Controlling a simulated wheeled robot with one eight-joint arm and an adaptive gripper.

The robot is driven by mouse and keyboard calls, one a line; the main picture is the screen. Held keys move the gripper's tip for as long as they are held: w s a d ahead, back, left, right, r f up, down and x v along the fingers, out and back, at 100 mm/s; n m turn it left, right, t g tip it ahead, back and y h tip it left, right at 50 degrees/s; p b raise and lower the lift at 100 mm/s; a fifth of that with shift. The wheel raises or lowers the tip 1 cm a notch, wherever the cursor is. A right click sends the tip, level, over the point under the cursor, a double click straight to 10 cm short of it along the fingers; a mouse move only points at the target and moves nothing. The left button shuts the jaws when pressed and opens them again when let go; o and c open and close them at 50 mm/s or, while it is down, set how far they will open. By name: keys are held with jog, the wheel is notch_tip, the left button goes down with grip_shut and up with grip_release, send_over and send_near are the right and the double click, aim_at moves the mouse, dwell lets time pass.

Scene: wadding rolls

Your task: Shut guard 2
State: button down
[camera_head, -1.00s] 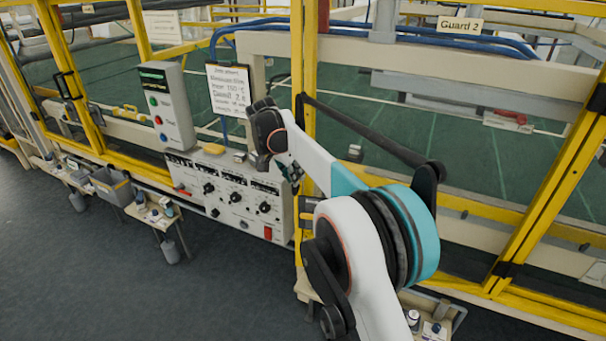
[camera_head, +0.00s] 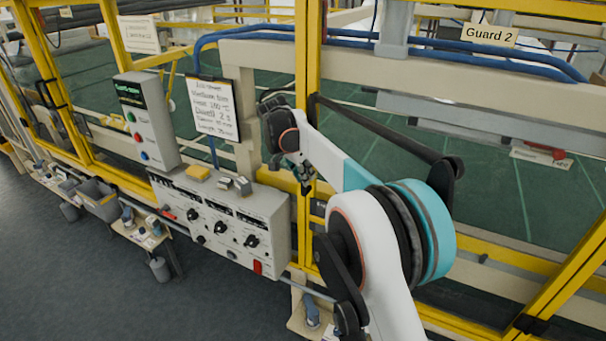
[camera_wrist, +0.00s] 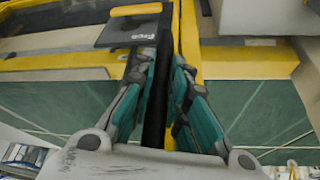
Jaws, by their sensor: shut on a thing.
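Guard 2, named by a sign (camera_head: 490,34), is a yellow-framed guard at the right of the head view; its yellow upright (camera_head: 314,60) stands just behind my wrist. My gripper (camera_head: 304,182) is partly hidden by my arm in the head view. In the wrist view my gripper (camera_wrist: 164,70) has its teal fingers on either side of a dark upright bar (camera_wrist: 155,110), shut on it. The bar looks like the guard's handle and runs alongside the yellow post (camera_wrist: 188,35). Whether the guard is fully shut cannot be told.
A control panel (camera_head: 222,222) with knobs and a grey button box (camera_head: 146,120) stand left of my gripper. A written board (camera_head: 213,108) hangs above. Floor (camera_head: 60,270) is clear at lower left.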

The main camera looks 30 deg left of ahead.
jog(key=shift+w+r, duration=0.15)
jog(key=shift+w, duration=0.2)
jog(key=c, duration=1.6)
grip_release()
jog(key=shift+w, duration=0.1)
jog(key=shift+o, duration=0.2)
jog(key=shift+w+a+f, duration=0.1)
jog(key=shift+a+f, duration=0.05)
jog(key=shift+f, duration=0.1)
jog(key=shift+r, duration=0.1)
jog(key=v, duration=0.8)
jog(key=shift+s, duration=0.2)
jog(key=shift+a, duration=0.1)
